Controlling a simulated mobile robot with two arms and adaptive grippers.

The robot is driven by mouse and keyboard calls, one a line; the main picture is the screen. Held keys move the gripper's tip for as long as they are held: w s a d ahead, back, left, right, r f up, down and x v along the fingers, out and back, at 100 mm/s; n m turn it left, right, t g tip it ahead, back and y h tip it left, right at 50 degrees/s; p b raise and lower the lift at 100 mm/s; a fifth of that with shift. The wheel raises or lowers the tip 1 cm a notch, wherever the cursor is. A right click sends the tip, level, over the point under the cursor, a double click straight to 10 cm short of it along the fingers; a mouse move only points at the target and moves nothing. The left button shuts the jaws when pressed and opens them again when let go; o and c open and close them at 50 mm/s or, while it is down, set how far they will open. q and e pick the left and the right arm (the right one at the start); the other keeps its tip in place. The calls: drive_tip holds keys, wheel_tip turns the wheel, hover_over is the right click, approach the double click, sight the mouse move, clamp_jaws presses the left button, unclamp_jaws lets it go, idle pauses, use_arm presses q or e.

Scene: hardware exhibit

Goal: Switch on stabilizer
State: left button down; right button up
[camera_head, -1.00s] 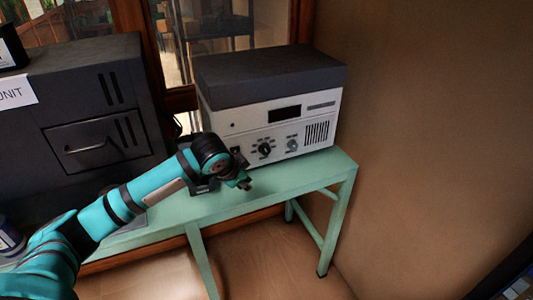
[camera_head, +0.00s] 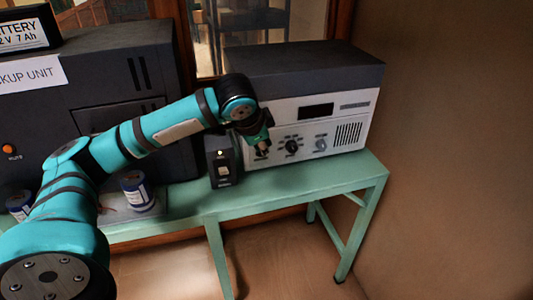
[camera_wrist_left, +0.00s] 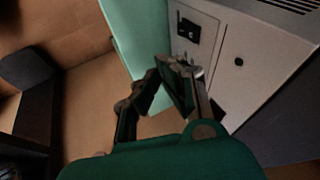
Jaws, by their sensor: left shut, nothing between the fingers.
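A box-shaped unit with a white front (camera_head: 310,125) and a dark top stands on the green table; I take it to be the stabilizer. Its front carries a dark window (camera_head: 316,111), a black knob (camera_head: 292,146), a grey knob (camera_head: 320,144) and vent slots. My left gripper (camera_head: 262,152) is shut and empty in front of the panel's lower left, hiding part of it. In the left wrist view the gripper (camera_wrist_left: 182,88) is beside the white panel, where a black switch-like fitting (camera_wrist_left: 188,29) shows. I cannot tell whether the fingers touch the panel. My right gripper is out of view.
A small black box with a pale switch (camera_head: 223,170) stands left of the unit on the green table (camera_head: 280,188). A large dark backup unit (camera_head: 100,65) with a battery (camera_head: 25,30) on top is further left. A can (camera_head: 136,190) stands before it. A wall is at right.

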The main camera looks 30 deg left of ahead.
use_arm(q)
drive_tip(key=w+a+f, duration=0.3)
drive_tip(key=w+f, duration=0.3)
drive_tip(key=f, duration=0.2)
drive_tip(key=shift+w+a+f, duration=0.25)
drive_tip(key=shift+w+f, duration=0.1)
drive_tip(key=shift+w, duration=0.05)
drive_tip(key=p, duration=0.2)
drive_tip(key=f+t+y+p, duration=0.1)
drive_tip(key=p, duration=0.1)
drive_tip(key=shift+w+a+f+p, duration=0.1)
drive_tip(key=shift+w+a+p, duration=0.05)
drive_tip(key=shift+a+p, duration=0.15)
drive_tip(key=shift+a, duration=0.1)
